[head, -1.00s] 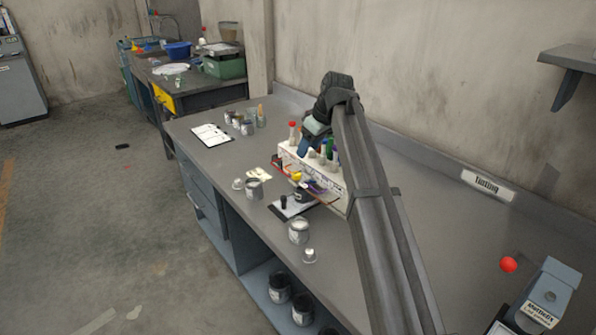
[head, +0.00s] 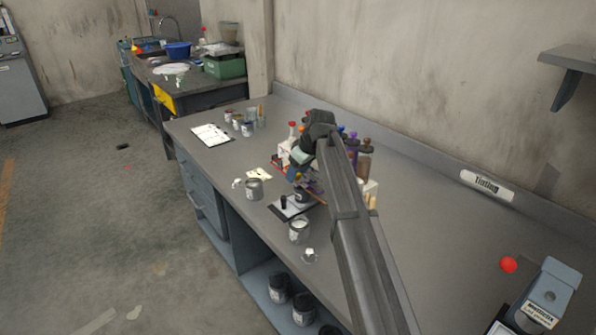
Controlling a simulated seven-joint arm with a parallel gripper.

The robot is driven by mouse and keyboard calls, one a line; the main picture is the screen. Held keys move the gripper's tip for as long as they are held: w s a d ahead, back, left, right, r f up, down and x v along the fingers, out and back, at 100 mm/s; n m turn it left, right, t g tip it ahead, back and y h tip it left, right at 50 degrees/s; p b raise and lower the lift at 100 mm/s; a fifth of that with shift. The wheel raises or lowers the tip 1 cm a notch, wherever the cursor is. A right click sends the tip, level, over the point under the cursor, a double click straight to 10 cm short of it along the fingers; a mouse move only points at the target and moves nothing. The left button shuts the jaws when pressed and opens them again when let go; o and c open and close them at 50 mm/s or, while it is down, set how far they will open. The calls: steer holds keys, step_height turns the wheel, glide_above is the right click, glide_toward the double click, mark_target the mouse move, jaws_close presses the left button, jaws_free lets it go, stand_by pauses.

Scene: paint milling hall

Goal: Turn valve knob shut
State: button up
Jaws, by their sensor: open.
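My gripper (head: 297,178) points down over the middle of the grey bench, in front of the white bottle rack. It is open, but its fingers are small and partly lost against the coloured things behind. A small yellow part shows close beside it; I cannot tell whether this is the valve knob. I cannot make out the valve knob for sure, and my arm hides part of the rack. Below the gripper, a dark pot (head: 301,194) stands on a dark-edged board (head: 290,212). I cannot tell whether the gripper touches anything.
Open tins (head: 254,190) and (head: 299,231) stand near the bench's front edge. Capped bottles (head: 364,160) stand behind my arm. A clipboard (head: 211,134) and several jars are at the far left. A machine (head: 546,295) with a red ball (head: 509,264) is at right.

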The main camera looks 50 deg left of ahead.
steer(key=shift+c, duration=0.2)
steer(key=c, duration=1)
steer(key=shift+m, duration=0.4)
steer(key=m+t, duration=0.1)
steer(key=m, duration=0.2)
steer(key=shift+s+m+t, duration=0.15)
steer(key=shift+m+t, duration=0.25)
steer(key=m, duration=0.2)
steer(key=m+t, duration=0.1)
steer(key=m, duration=0.1)
steer(key=shift+s+t, duration=0.1)
steer(key=shift+t, duration=0.2)
steer(key=m, duration=0.2)
steer(key=m+t+h, duration=0.1)
steer(key=m, duration=0.2)
steer(key=shift+a+h, duration=0.2)
steer(key=shift+h, duration=0.1)
steer(key=m+t+h, duration=0.1)
steer(key=m, duration=0.3)
steer(key=shift+s, duration=0.1)
steer(key=shift+m+h, duration=0.3)
